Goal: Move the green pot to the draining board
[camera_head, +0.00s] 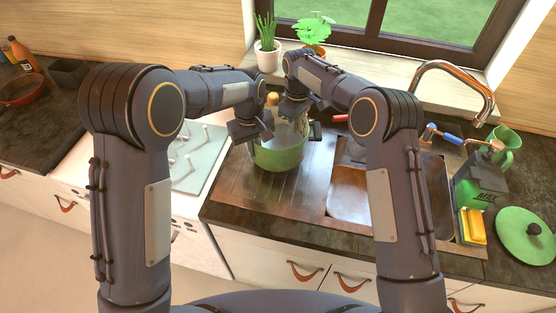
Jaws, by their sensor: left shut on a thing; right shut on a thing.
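The green pot (279,155) is at the left end of the steel draining board (262,200), left of the sink. I cannot tell whether its base rests on the board or is just above it. A dark handle shows on the pot's right side. My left gripper (252,133) is shut on the pot at its left side. My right gripper (296,108) is shut on the pot at its far side. My wrists cover much of the pot's rim, so the exact grip points are hidden.
The sink basin (350,190) is right of the board, under a curved tap (455,70). The hob (195,155) is on the left. A yellow sponge (472,226), green jug (505,148) and green lid (525,236) are on the right. Potted plants (267,55) line the sill. The board's front is clear.

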